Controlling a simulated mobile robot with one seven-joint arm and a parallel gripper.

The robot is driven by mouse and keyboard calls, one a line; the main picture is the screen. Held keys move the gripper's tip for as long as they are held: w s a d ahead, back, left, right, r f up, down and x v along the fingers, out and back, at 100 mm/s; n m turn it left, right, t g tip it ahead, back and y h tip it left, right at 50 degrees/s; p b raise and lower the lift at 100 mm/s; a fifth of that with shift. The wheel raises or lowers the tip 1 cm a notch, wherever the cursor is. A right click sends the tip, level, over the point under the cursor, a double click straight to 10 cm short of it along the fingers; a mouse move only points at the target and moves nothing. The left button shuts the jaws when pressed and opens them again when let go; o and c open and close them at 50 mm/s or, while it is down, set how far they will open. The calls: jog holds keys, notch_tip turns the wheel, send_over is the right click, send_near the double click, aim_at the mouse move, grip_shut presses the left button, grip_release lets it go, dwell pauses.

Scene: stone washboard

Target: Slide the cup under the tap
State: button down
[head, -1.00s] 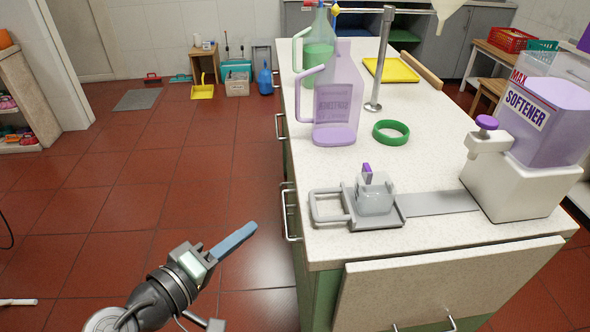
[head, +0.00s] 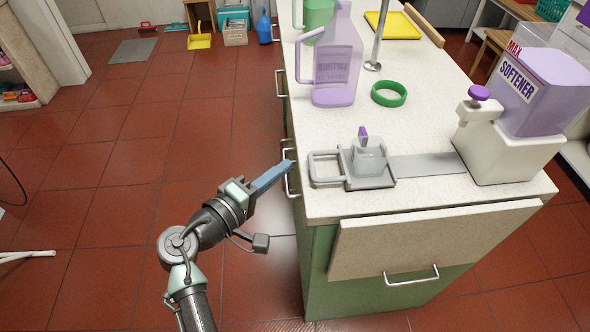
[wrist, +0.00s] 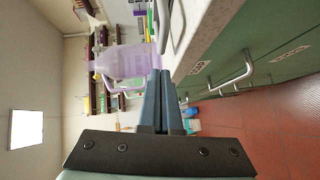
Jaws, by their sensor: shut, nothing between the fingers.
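A small clear cup (head: 370,158) with a purple piece at its top stands on a grey sliding tray (head: 383,183) with a loop handle (head: 324,169) on its left. The tray sits at the left end of a flat grey track (head: 428,166). The track leads right to the softener dispenser, whose tap (head: 478,100) has a purple knob. The cup is left of the tap, not beneath it. My gripper (head: 290,165) is shut and empty, just left of the counter edge and the handle. In the wrist view its blue fingers (wrist: 160,100) are together.
A purple softener jug (head: 335,65), a green ring (head: 389,93) and a metal post (head: 377,40) stand behind the tray on the counter (head: 420,130). Drawer handles (head: 289,180) stick out from the counter's left side near my gripper.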

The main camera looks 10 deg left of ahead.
aim_at(319, 172)
jog(key=shift+w+d+f, duration=0.15)
jog(key=shift+d, duration=0.6)
jog(key=shift+w+d+f, duration=0.15)
jog(key=shift+d, duration=0.6)
jog(key=shift+d, duration=0.1)
jog(key=d, duration=0.2)
jog(key=w+d, duration=0.1)
jog(key=d, duration=0.1)
jog(key=shift+d+p, duration=0.1)
jog(key=shift+p, duration=0.2)
